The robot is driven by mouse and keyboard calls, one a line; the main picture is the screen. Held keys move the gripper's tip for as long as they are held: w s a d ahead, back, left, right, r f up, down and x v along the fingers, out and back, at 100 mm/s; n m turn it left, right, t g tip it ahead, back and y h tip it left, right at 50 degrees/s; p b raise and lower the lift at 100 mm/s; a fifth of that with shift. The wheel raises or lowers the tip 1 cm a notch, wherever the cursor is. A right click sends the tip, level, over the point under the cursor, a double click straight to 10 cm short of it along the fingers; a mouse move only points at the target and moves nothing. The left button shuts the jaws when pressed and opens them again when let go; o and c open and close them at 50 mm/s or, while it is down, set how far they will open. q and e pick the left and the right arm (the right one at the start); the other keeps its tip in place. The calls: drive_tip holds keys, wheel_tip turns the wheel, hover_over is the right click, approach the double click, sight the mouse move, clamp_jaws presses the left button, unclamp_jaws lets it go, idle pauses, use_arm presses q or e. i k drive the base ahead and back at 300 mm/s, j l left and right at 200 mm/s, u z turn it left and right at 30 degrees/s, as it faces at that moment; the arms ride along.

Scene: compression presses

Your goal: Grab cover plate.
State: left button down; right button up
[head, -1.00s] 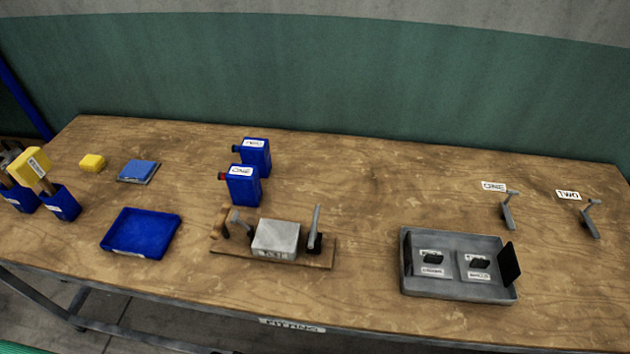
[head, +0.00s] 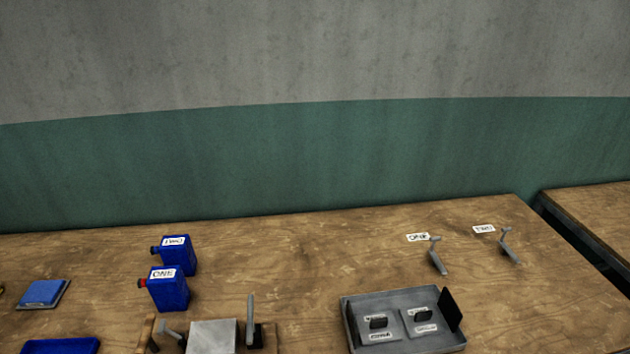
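Two grey plates, a left one (head: 380,337) and a right one (head: 422,330), lie side by side in a grey tray (head: 350,321). Each has a black handle and a white label too small to read. I cannot tell from the labels which is the cover plate. A black upright flap (head: 451,309) stands at the tray's right end. Neither of my grippers is in view.
Blue cans marked ONE (head: 169,291) and TWO (head: 178,257) stand on the wooden table. A clamp fixture (head: 214,338) with a grey block is cut off below. Two grey levers (head: 437,257) (head: 509,246) stand behind the tray. Another table (head: 600,205) is at right.

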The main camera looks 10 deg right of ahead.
sight(379, 328)
drive_tip(key=z, duration=1)
